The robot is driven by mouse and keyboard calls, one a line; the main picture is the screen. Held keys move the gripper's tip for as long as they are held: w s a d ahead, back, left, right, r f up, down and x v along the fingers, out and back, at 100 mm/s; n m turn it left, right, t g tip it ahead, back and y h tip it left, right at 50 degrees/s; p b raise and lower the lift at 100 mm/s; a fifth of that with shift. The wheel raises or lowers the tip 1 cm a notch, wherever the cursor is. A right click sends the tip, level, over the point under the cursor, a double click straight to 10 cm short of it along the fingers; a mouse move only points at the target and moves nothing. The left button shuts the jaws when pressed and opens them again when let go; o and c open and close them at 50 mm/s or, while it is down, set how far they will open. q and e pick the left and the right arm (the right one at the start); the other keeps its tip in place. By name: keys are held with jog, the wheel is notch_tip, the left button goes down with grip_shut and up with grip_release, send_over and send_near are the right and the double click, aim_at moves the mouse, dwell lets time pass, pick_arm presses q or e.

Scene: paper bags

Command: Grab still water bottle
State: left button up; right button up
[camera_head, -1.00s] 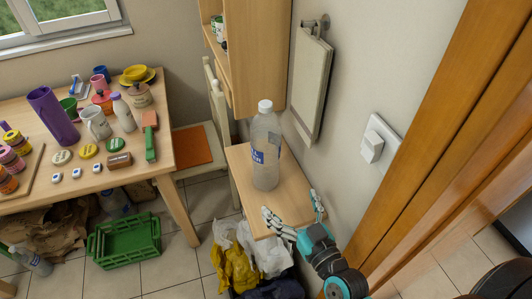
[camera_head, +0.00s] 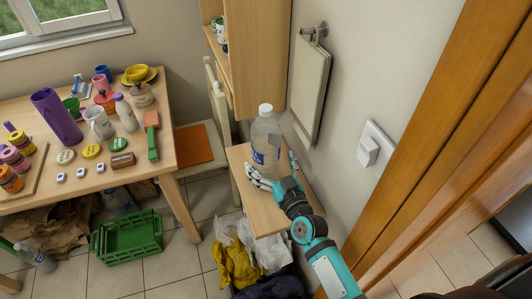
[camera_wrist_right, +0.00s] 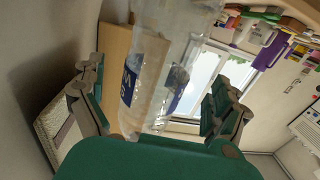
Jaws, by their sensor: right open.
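The still water bottle (camera_head: 266,140) is clear plastic with a white cap and a blue label. It stands upright on a small wooden shelf (camera_head: 262,217) by the wall. My right gripper (camera_head: 274,172) is open at the bottle's lower part, with one finger on each side of it. In the right wrist view the bottle (camera_wrist_right: 160,70) stands between the spread fingers of the gripper (camera_wrist_right: 155,108), with gaps visible on both sides. My left gripper is not in view.
A table (camera_head: 172,150) with cups, jars and a purple vase (camera_head: 57,117) stands at the left. A green crate (camera_head: 126,238) and plastic bags (camera_head: 236,262) are on the floor. A folded panel (camera_head: 311,85) hangs on the wall close to the bottle.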

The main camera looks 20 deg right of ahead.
jog(key=w, duration=0.4)
jog(key=shift+a, duration=0.1)
jog(key=shift+s, duration=0.15)
jog(key=shift+c, duration=0.9)
jog(key=c, duration=1.6)
jog(key=shift+o, duration=0.2)
jog(key=shift+r, duration=0.3)
